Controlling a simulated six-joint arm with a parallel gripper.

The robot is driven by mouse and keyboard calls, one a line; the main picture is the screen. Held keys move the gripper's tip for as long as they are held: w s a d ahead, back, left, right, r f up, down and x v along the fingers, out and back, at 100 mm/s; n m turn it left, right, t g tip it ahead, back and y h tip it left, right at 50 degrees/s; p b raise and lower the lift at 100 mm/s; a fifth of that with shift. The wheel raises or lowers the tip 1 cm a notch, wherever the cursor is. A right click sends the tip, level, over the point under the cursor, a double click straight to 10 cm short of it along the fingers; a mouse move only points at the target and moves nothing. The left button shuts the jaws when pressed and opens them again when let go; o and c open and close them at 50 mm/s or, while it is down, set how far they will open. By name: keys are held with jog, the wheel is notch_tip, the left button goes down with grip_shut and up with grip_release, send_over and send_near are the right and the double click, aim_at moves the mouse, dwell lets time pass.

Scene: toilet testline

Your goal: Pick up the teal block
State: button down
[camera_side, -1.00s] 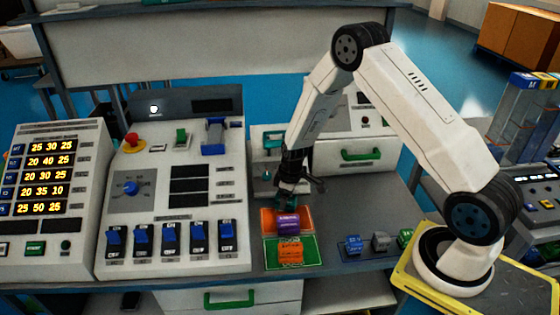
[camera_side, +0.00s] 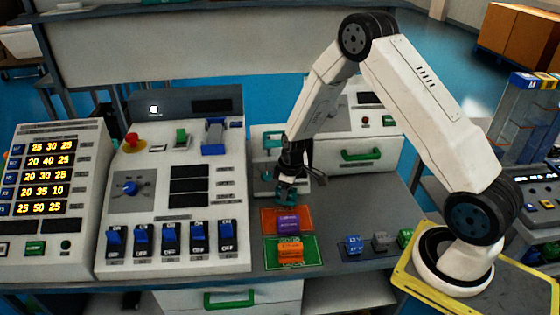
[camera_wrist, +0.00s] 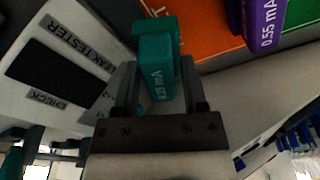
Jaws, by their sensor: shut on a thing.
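The teal block (camera_wrist: 157,62) is between the two fingers of my gripper (camera_wrist: 158,88) in the wrist view, with white lettering ending in "15 mA" on its face. My gripper is shut on it. In the side view my gripper (camera_side: 286,194) hangs just behind the orange mat, and the block there is small and hard to tell from the dark fingers. Whether the block is clear of the surface below cannot be told.
A purple block (camera_side: 288,221) sits on the orange mat (camera_side: 267,214), and an orange block (camera_side: 290,252) sits on the green mat (camera_side: 312,258) in front. Blue (camera_side: 354,244), grey (camera_side: 381,241) and green (camera_side: 405,238) blocks stand to the right. A switch panel (camera_side: 180,262) stands left. The grey bench (camera_side: 370,205) behind the blocks is clear.

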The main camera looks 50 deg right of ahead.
jog(key=s+a+r, duration=0.2)
jog(key=s+r, duration=0.8)
jog(key=s, duration=0.3)
jog(key=shift+s+a+r, duration=0.15)
jog(key=shift+s+a, duration=0.05)
jog(key=shift+s, duration=0.2)
jog(key=shift+w, duration=0.1)
jog(key=w+a+r+m, duration=0.3)
jog(key=w+a+m, duration=0.1)
jog(key=w+a, duration=0.3)
jog(key=shift+w+a+h, duration=0.3)
jog(key=shift+w, duration=0.45)
jog(key=shift+r, duration=0.1)
jog(key=shift+w+d, duration=0.1)
